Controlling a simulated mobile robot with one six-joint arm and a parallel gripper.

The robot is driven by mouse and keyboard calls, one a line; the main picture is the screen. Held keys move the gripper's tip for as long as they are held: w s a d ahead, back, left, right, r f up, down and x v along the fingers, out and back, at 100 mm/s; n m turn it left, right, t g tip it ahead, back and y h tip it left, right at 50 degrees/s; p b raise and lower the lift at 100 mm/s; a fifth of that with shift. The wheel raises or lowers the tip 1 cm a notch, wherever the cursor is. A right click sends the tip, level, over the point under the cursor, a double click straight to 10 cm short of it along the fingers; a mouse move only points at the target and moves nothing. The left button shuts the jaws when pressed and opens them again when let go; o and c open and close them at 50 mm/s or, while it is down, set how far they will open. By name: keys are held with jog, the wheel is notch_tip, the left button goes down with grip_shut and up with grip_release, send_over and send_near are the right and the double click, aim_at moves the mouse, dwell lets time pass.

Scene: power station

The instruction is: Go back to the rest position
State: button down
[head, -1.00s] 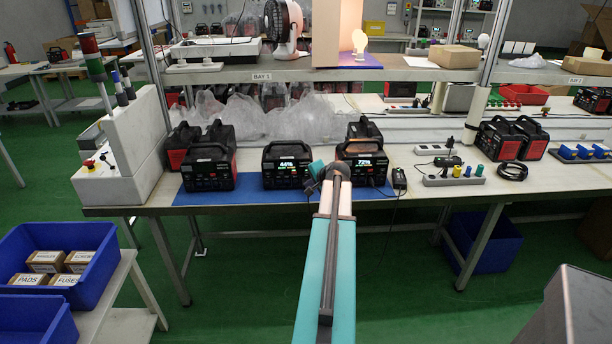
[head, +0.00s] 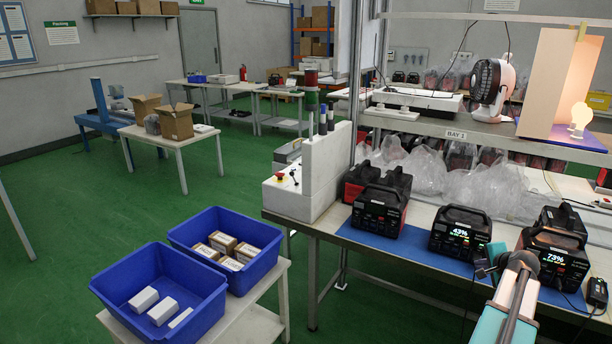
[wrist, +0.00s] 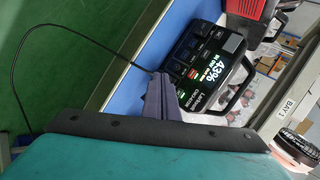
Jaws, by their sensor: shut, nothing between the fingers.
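My gripper (wrist: 160,88) is shut and empty; its fingers show together in the wrist view. In that view they overlap the lower edge of a black power station (wrist: 208,62) reading 43%; I cannot tell whether they touch it. In the head view my gripper (head: 487,262) is small, beside my teal arm, in front of the bench. The same power station (head: 459,231) stands on the blue mat (head: 408,247). Another, reading 73% (head: 553,250), stands to its right, partly behind my arm.
A third power station (head: 379,211) stands further left on the bench, near a white machine (head: 312,175). Two blue bins (head: 165,285) with boxes stand on a low table at the front. A shelf with a fan (head: 490,85) hangs above the bench.

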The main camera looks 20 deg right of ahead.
jog(key=w+a+f+n+y, duration=0.2)
jog(key=w+a+f, duration=0.4)
jog(key=w+a, duration=0.3)
jog(key=w+a+f+n+y, duration=0.1)
jog(key=w+a+f+y, duration=0.1)
jog(key=w+a+f, duration=0.6)
jog(key=a+f+n+g+y, duration=0.15)
jog(key=a+f, duration=0.25)
jog(key=a, duration=0.6)
jog(key=a+f+n+g+y, duration=0.1)
jog(key=a+f+n, duration=0.1)
jog(key=a+f, duration=0.5)
jog(key=a+f+n+g+y, duration=0.1)
jog(key=a+f, duration=0.1)
jog(key=a, duration=1)
jog(key=s+a+f+n+g, duration=0.3)
jog(key=s+a+f, duration=0.45)
jog(key=a, duration=0.35)
jog(key=s+a+f+n+g, duration=0.35)
jog(key=s+a+f, duration=0.35)
jog(key=a, duration=0.4)
jog(key=s+n+g+h, duration=0.2)
jog(key=s+n, duration=0.6)
jog(key=s, duration=1.2)
jog(key=shift+g, duration=1)
